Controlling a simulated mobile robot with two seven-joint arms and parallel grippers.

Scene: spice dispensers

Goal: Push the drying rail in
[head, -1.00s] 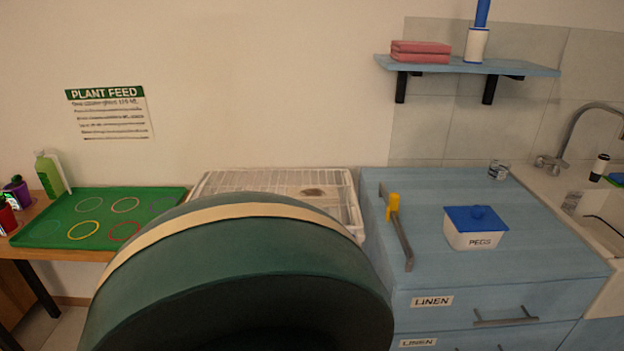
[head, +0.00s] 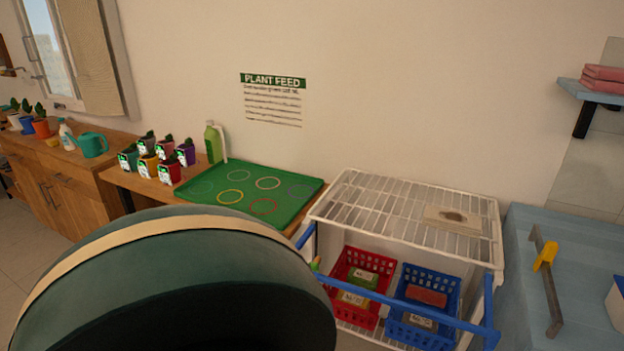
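A grey rail (head: 547,295) with a yellow piece (head: 545,255) on it lies along the left side of the blue counter top. A blue bar (head: 400,300) runs across the front of a white wire rack (head: 400,208), with blue side pieces reaching back at both ends. I cannot tell for sure which of the two is the drying rail. The blue bar stands out in front of the rack's open front. Neither of my grippers is in view.
A red basket (head: 362,262) and a blue basket (head: 447,288) stand inside the rack. A green tray (head: 300,192) and several small potted plants sit on the wooden bench to its left. A large dark green part of mine hides the lower left.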

